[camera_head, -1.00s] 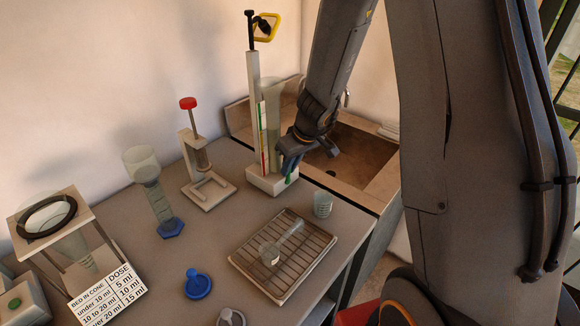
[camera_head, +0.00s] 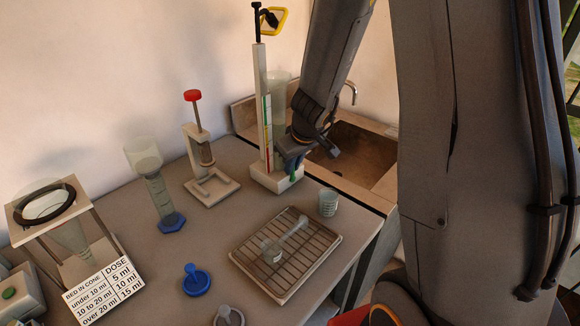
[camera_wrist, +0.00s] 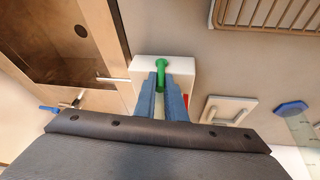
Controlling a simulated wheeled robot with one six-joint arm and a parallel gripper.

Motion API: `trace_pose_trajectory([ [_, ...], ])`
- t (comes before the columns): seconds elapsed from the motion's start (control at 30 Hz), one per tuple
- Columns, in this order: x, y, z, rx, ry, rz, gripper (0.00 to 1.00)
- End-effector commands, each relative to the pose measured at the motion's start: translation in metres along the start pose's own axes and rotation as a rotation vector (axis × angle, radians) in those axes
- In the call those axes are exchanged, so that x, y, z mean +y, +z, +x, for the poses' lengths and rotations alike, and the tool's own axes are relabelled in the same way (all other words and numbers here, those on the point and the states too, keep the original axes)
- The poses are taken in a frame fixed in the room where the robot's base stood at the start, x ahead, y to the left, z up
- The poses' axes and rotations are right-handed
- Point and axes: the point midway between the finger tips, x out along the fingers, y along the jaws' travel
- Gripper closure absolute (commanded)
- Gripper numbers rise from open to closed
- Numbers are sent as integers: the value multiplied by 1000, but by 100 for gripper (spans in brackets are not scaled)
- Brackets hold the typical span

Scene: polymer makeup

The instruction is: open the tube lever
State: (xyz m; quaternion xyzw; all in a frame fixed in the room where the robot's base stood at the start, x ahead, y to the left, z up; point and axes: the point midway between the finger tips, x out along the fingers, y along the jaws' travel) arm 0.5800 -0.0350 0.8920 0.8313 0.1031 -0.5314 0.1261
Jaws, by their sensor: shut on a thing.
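The tall white tube stand (camera_head: 261,110) rises at the back of the bench, with a clear tube (camera_head: 277,95) and a coloured strip. A small green lever (camera_head: 292,168) sits low on its front, just above the white base. In the wrist view the green lever (camera_wrist: 160,66) lies between the two blue-grey fingers. My gripper (camera_wrist: 162,84) is shut on it. In the head view my gripper (camera_head: 290,153) reaches the stand from the upper right and partly hides the lower tube.
A sink (camera_head: 352,155) lies right of the stand. A small beaker (camera_head: 328,203) and a wire rack (camera_head: 250,262) holding a flask stand in front. A red-topped holder (camera_head: 212,190), a cylinder (camera_head: 160,196) and a cone stand (camera_head: 98,240) are to the left.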

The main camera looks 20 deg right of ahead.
Motion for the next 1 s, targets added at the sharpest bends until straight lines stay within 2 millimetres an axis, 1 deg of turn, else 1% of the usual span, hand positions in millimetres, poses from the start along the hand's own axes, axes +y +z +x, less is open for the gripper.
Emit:
trace_pose_trajectory([
  [0.07, 1, -1, 0, 1, 3, 0, 100],
  [0.1, 1, -1, 0, 2, 3, 0, 88],
  [0.17, 1, -1, 0, 2, 3, -1, 78],
  [0.2, 1, -1, 0, 1, 3, -1, 71],
  [0.47, 0, -1, 0, 1, 1, -2, 71],
  [0.57, 0, -1, -4, 1, 1, -3, 71],
  [0.67, 0, -2, -14, 2, 1, -3, 71],
  [0.9, 0, -2, -52, 3, 1, -2, 71],
  [1.0, 0, -2, -64, 3, 2, -4, 71],
])
